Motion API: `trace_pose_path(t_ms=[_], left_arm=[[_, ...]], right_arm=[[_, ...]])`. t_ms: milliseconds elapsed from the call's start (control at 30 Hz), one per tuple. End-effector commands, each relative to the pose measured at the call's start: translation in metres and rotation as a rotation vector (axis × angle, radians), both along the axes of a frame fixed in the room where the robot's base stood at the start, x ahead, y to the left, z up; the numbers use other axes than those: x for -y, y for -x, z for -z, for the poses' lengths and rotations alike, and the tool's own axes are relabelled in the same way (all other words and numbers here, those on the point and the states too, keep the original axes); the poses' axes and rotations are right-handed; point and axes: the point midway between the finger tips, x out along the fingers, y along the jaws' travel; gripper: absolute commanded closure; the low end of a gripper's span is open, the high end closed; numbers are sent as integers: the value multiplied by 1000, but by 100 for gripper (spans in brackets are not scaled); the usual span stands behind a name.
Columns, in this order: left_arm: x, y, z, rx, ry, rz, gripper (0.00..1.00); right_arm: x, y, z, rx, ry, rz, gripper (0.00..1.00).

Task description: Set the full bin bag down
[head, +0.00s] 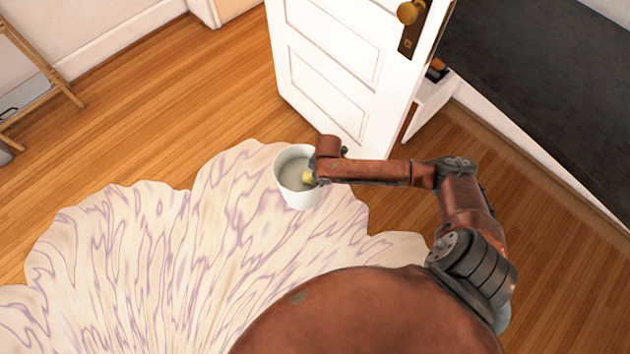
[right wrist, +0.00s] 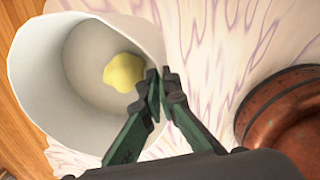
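A white, open-topped bin (head: 298,194) is at the rug's far edge, in front of the door; I see no separate bag. A small yellow lump lies inside it, and both also show in the right wrist view, the bin (right wrist: 45,75) and the lump (right wrist: 123,72). My right gripper (right wrist: 160,82) is closed at the bin's rim, one finger inside the wall and one outside. In the head view my right wrist hides the bin's right side. I cannot tell whether the bin's base touches the rug. My left gripper is out of view.
A pale, purple-veined rug (head: 130,260) with a wavy edge covers the near floor. A white door (head: 330,60) stands open just behind the bin. A wooden rack (head: 45,75) stands at the far left.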

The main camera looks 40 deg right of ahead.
Motion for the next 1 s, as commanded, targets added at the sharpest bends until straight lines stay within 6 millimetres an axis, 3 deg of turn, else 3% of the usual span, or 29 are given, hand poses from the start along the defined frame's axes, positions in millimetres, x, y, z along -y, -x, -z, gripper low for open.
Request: trace_pose_path(t_ms=[100,367,800,967,1000], left_arm=[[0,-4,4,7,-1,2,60],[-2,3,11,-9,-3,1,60],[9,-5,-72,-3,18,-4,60],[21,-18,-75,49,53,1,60],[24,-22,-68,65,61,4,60]], right_arm=[[15,10,18,3,-2,-101,100],[30,17,36,6,-1,-207,100],[63,-8,57,3,-1,-209,100],[83,-23,72,1,-1,-208,100],[85,-25,72,2,-2,-208,100]])
